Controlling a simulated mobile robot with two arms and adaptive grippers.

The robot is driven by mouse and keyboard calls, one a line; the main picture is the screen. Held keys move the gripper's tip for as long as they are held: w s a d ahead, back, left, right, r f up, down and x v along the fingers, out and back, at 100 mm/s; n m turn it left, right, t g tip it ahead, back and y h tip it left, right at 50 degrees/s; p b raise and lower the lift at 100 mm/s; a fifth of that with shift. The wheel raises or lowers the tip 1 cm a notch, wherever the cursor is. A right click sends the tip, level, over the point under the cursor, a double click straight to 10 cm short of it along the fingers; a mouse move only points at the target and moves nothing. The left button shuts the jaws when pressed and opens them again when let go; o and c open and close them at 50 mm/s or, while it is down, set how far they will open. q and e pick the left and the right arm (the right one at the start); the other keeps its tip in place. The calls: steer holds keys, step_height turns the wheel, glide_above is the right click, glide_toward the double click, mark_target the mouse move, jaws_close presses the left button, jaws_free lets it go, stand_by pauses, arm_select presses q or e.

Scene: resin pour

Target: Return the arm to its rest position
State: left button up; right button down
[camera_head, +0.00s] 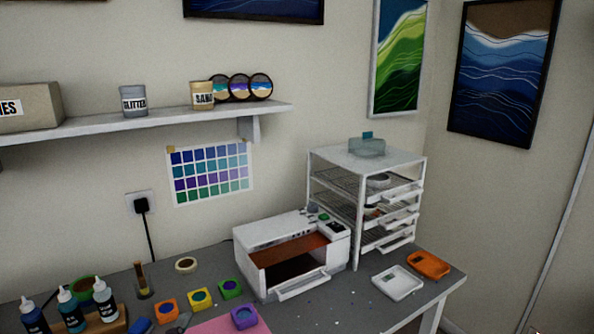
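Neither of my grippers shows clearly in the head view, and I see no arm over the table. A small grey shape (181,322) at the bottom edge is too small and cut off to identify. The grey table (345,300) fills the lower middle of the view. A white curing machine (262,240) stands on it with its front open and an orange-brown inside showing. A white drying rack (340,170) with several partly pulled-out drawers stands to its right.
Dye bottles (70,310) stand at the front left. Several small colored molds (199,299) and a pink mat (215,325) lie at the front. A white tray (397,282) and an orange tray (428,264) lie at the right. A wall shelf (160,121) holds jars.

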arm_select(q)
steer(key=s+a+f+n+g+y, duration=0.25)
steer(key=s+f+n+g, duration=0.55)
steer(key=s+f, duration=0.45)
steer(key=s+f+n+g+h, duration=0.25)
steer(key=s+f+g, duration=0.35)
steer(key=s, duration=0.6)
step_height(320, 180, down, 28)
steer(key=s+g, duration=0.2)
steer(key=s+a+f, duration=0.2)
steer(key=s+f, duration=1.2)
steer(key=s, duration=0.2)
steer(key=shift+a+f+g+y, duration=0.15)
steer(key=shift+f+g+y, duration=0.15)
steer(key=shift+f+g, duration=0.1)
